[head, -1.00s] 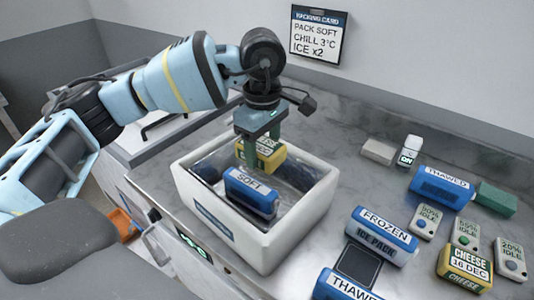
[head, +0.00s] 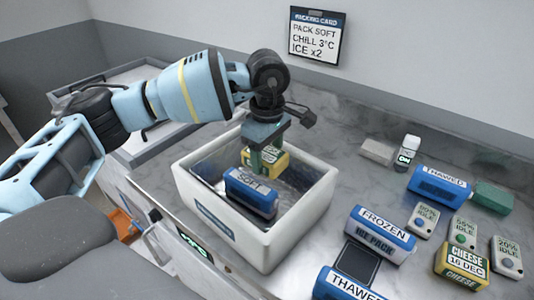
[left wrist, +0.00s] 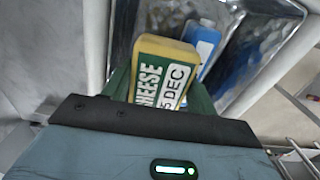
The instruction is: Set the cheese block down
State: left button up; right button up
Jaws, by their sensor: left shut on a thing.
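A yellow cheese block (head: 268,161) with a white label is held between the green fingers of my left gripper (head: 264,158), inside the white box (head: 308,213). The left wrist view shows the cheese block (left wrist: 165,70) between the fingers, its label reading CHEESE and what looks like 15 DEC. A blue pack (head: 251,192) lies in the box in front of the cheese; it also shows beyond the cheese in the left wrist view (left wrist: 203,43). I cannot tell whether the cheese touches the box floor. My right gripper is not in view.
Right of the box are a FROZEN ice pack (head: 380,234), two THAWED packs (head: 440,185) (head: 342,285), another cheese block (head: 462,265) and several small IDLE devices (head: 463,233). A packing card (head: 318,35) hangs on the wall. The counter behind the box is clear.

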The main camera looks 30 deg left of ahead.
aim_at(267, 153)
pick_arm(q)
jog(key=shift+f, duration=0.6)
jog(key=o, duration=1.1)
notch_tip(267, 153, up, 13)
jog(key=shift+r+b, duration=0.15)
jog(key=shift+b, duration=0.25)
